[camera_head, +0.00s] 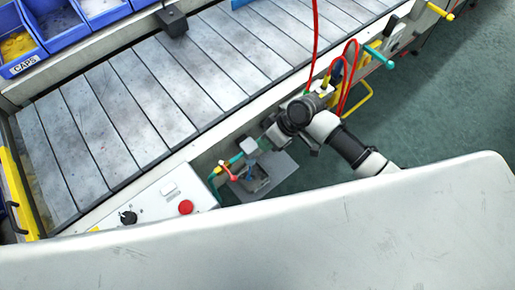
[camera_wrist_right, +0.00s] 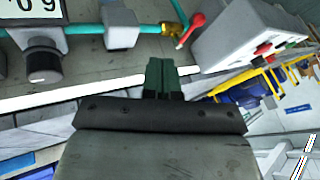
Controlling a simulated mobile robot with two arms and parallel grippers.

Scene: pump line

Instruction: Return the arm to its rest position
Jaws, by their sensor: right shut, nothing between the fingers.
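My right arm (camera_head: 350,148) reaches in from the right in the head view, in front of the conveyor's side. My right gripper (camera_wrist_right: 163,78) shows in the wrist view as two dark fingers pressed together, with nothing between them. Its fingertips are hard to make out in the head view. Past the fingers, in the wrist view, are a grey block (camera_wrist_right: 122,25) on a teal pipe and a red valve handle (camera_wrist_right: 190,29). The handle also shows in the head view (camera_head: 227,171), left of the arm's end. My left gripper is in neither view.
A slatted conveyor (camera_head: 150,100) runs along the left and back, with blue bins (camera_head: 57,22) behind it. A control box with a red button (camera_head: 186,207) stands at its near side. Red hoses (camera_head: 347,75) hang close behind the arm. Green floor (camera_head: 450,110) is open at the right.

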